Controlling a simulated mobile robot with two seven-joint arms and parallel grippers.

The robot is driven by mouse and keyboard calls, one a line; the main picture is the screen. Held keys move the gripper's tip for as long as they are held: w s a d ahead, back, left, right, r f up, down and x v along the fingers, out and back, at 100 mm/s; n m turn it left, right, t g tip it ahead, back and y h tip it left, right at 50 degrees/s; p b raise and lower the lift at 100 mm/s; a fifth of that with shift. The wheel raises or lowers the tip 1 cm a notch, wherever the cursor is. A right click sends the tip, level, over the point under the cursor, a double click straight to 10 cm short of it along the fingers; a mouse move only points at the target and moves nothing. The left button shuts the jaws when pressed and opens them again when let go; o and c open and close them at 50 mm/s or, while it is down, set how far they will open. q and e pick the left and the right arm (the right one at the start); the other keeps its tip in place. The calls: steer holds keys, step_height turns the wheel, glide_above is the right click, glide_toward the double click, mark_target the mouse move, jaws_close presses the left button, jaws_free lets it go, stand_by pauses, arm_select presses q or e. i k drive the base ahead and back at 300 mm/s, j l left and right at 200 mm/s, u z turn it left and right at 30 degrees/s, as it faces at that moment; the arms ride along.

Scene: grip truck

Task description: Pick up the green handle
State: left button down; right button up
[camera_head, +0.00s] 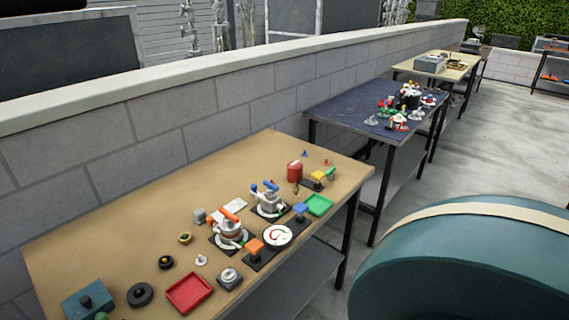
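A small green piece (331,174), which may be the green handle, is at the far right of the near wooden table (110,240), beside a yellow block (318,175) on a dark base. It is too small to tell its exact shape. Another green piece (101,316) is cut off by the bottom edge at the lower left. A green tray (318,205) lies near the table's right edge. Neither of my grippers is in view.
The near table also holds a red tray (189,293), a red canister (295,171), orange (255,246) and blue (300,208) blocks on dark bases, and several small parts. A dark blue table (345,112) stands beyond. A block wall (130,150) runs behind.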

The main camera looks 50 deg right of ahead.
mark_target(328, 175)
steer(key=l+u, duration=0.35)
steer(key=l, duration=0.15)
steer(key=k+l+u, duration=0.2)
steer(key=l+u, duration=0.15)
steer(key=k+l+u, duration=0.1)
steer(key=l, duration=0.3)
steer(key=k+l+u, duration=0.15)
steer(key=l, duration=0.2)
steer(key=k+l+u, duration=0.1)
steer(key=l, duration=0.25)
steer(key=k+l, duration=0.15)
steer(key=l, duration=0.15)
steer(key=k+l, duration=0.2)
steer(key=l, duration=0.15)
steer(key=k+l+u, duration=0.1)
steer(key=l, duration=0.2)
